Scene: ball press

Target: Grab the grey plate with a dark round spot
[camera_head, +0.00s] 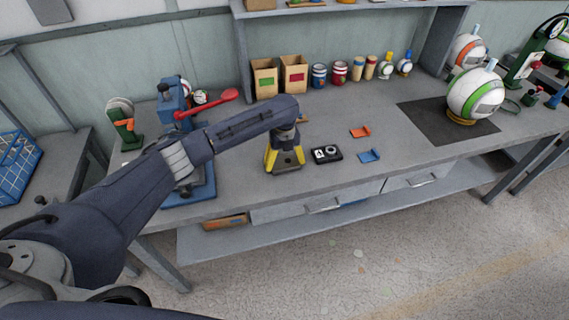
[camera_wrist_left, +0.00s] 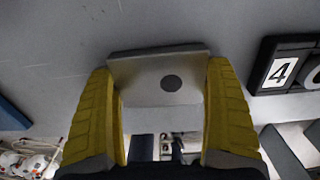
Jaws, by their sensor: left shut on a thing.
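The grey plate (camera_wrist_left: 142,80) with a dark round spot (camera_wrist_left: 171,83) sits between my left gripper's two yellow fingers in the left wrist view. My left gripper (camera_head: 285,164) is shut on it, with a finger at each side edge. In the head view the gripper points down at the workbench, left of the black number block (camera_head: 327,154). The plate cannot be made out in the head view. I cannot tell whether it is still touching the bench top. My right gripper is not in view.
A blue press (camera_head: 172,100) with a red lever (camera_head: 210,104) stands left of my gripper, partly behind my arm. Orange (camera_head: 360,132) and blue (camera_head: 369,156) pieces lie to the right. A white-green ball (camera_head: 476,95) stands on a dark mat (camera_head: 425,115). Boxes (camera_head: 293,75) line the back.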

